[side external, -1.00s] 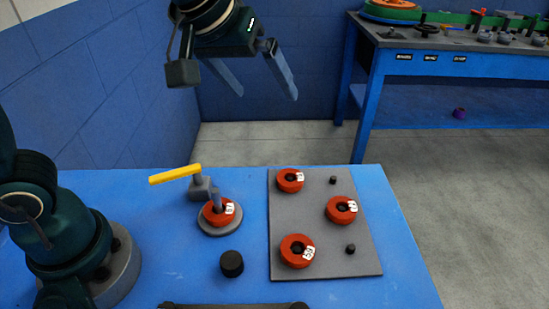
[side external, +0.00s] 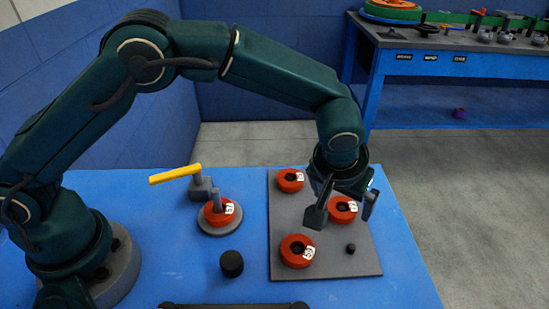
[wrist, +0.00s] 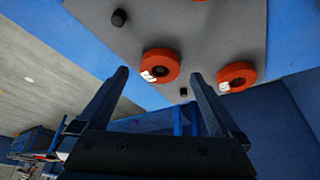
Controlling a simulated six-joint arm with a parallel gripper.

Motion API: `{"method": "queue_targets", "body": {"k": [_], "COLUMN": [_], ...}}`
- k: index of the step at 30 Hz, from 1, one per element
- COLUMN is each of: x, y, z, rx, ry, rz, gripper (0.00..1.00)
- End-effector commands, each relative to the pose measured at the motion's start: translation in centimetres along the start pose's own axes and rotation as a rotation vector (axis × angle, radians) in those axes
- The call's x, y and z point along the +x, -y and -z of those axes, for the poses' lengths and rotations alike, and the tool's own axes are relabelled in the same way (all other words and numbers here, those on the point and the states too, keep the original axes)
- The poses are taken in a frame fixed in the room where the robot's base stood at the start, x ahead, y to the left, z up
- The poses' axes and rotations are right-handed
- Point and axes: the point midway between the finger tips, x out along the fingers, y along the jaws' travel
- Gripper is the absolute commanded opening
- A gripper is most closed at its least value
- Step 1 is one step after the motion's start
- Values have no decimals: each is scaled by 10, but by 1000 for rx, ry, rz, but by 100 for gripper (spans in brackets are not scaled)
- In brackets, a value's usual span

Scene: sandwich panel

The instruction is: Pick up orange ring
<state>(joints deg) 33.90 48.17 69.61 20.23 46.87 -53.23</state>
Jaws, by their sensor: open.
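Several orange-red rings with white number labels are in view. On the grey panel (side external: 296,220) lie a back-left ring (side external: 290,180), a right ring (side external: 343,211) and a front ring (side external: 297,251). A further ring (side external: 211,215) sits on a round grey base under a clamp. My gripper (side external: 343,213) is open and empty, pointing down over the right ring, which its fingers partly hide. In the wrist view one ring (wrist: 172,66) lies beyond and between my fingertips (wrist: 160,75), with a gap to each. Another ring (wrist: 237,66) is right of them.
The clamp's yellow handle (side external: 175,174) sticks out to the left. A black knob (side external: 232,263) stands on the blue table (side external: 400,283). A small black peg (side external: 351,249) is on the panel. A dark bar (side external: 235,306) lies at the front edge. A second workbench (side external: 455,76) stands behind.

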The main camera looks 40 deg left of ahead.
Motion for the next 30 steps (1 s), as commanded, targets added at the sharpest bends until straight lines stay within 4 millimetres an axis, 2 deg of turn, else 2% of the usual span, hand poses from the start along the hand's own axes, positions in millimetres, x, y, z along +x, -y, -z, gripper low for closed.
{"method": "queue_targets", "body": {"k": [6,14,15,20,21,22,30], "x": [19,21,21,21,21,21,20], "y": [0,0,0,0,0,0,0], "z": [0,0,0,0,0,0,1], "rx": [-1,-1,-1,-1,-1,-1,-1], "ry": [0,-1,-1,-1,-1,-1,-2], "rz": [-1,-1,-1,-2,-2,-2,-2], "gripper": [100,100,96,35,20,13,13]}}
